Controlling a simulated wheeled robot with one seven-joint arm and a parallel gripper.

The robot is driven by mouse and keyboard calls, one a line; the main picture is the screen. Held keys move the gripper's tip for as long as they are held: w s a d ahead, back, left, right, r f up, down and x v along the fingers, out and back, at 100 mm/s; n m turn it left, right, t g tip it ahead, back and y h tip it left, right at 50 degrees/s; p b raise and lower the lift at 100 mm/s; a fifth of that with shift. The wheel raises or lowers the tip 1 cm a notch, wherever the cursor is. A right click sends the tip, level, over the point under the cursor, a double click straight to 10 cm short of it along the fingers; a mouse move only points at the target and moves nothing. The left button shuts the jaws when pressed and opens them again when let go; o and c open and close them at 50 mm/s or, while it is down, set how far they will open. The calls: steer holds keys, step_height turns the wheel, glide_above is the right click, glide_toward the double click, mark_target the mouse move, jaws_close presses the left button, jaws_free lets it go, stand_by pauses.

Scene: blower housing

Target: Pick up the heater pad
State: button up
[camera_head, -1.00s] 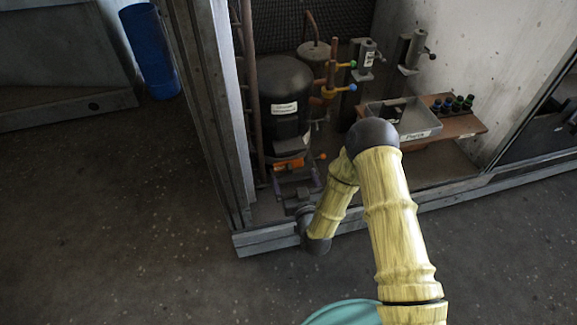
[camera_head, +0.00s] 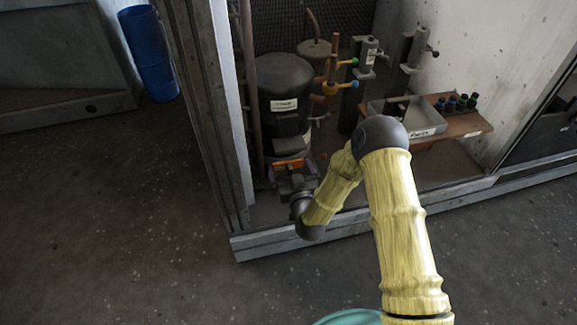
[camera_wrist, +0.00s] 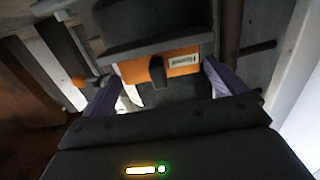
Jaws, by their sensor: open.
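The heater pad (camera_head: 288,164) looks like an orange band low on the front of a black cylindrical compressor (camera_head: 286,100). In the wrist view the pad (camera_wrist: 184,62) is orange, with a white label at its right and a dark tab in front of its middle. My gripper (camera_wrist: 160,72) is open, its two purple fingers pointing at the pad, one near each end. The space between the fingers holds no gripped object. In the head view my gripper (camera_head: 291,178) is just in front of the pad and partly hidden by my wrist; I cannot tell whether it touches.
A grey tray (camera_head: 425,127) and several dark bottles (camera_head: 457,102) stand on a brown shelf at right. Pipes with a yellow valve (camera_head: 331,88) rise beside the compressor. The cabinet's frame post (camera_head: 205,110) stands close on the left. A blue bin (camera_head: 149,55) is farther left.

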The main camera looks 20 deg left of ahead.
mark_target(292, 151)
steer(key=c, duration=0.6)
steer(key=shift+c, duration=0.2)
steer(key=shift+d+r+p, duration=0.15)
steer(key=shift+r+p, duration=0.3)
steer(key=shift+p, duration=0.25)
step_height(292, 151, up, 6)
steer(key=p, duration=0.4)
steer(key=shift+r+p, duration=0.1)
steer(key=shift+p, duration=0.3)
steer(key=s+d+p, duration=0.2)
steer(key=d, duration=0.4)
steer(key=s+d+p, duration=0.2)
steer(key=d, duration=0.4)
steer(key=s+d+p, duration=0.2)
steer(key=d, duration=0.4)
steer(key=shift+s+d+p, duration=0.3)
steer(key=shift+d+p, duration=0.05)
steer(key=shift+c, duration=0.8)
